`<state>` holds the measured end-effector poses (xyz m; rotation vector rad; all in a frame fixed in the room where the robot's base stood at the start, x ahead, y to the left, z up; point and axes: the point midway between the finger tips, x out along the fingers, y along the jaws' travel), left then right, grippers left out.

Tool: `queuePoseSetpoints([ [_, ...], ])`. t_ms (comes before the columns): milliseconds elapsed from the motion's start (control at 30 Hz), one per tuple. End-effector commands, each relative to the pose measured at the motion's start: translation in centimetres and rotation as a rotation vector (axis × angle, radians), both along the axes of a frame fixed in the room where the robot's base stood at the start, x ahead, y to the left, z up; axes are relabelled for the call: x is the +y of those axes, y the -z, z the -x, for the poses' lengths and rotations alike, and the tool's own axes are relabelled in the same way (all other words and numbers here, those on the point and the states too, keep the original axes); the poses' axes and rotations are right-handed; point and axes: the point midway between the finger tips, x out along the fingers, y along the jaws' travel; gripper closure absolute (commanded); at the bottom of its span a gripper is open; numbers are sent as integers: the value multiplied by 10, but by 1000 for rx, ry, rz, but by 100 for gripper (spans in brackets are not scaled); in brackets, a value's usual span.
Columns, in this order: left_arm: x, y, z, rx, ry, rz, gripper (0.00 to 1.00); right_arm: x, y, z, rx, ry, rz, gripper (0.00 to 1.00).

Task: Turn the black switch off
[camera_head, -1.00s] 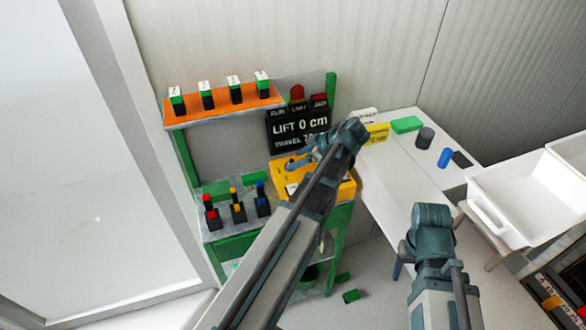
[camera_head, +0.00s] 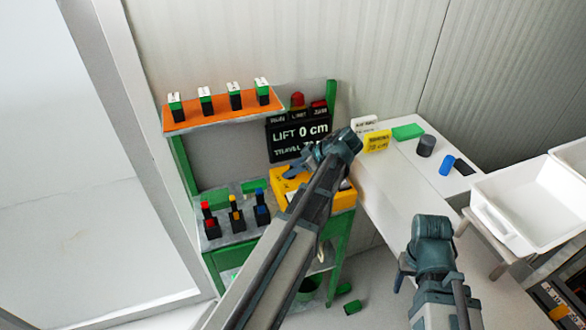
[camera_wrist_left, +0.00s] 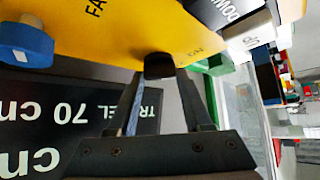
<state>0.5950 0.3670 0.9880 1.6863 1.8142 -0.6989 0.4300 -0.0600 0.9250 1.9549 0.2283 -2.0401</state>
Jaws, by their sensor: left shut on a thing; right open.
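The black switch (camera_wrist_left: 159,66) is a small dark knob on the yellow panel (camera_wrist_left: 110,25) in the left wrist view. My left gripper (camera_wrist_left: 160,75) is shut on it, one fingertip on each side. Part of the lettering beside the knob is visible, but I cannot tell its setting. In the head view the yellow panel (camera_head: 342,200) sits on the green stand, partly covered by my left arm. There my left gripper (camera_head: 293,172) reaches down to the panel and the switch is hidden. My right gripper (camera_head: 403,275) is open, to the right and apart from the panel.
A blue knob (camera_wrist_left: 25,42) is on the same panel. The black lift display (camera_head: 300,135) stands behind it. Coloured switches (camera_head: 236,215) stand left on the stand, below an orange shelf (camera_head: 222,112). A white table (camera_head: 400,180) and white bin (camera_head: 530,205) are at right.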

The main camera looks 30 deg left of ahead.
Motion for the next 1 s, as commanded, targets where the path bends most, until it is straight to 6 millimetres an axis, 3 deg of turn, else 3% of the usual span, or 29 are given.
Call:
queuePoseSetpoints([
  [367, 0, 0, 3, -1, 48, 0, 100, 0, 0, 0, 0, 0, 0, 43],
  [1000, 1, 0, 10, -3, 540, 1, 100, 0, 0, 0, 0, 0, 0, 43],
])
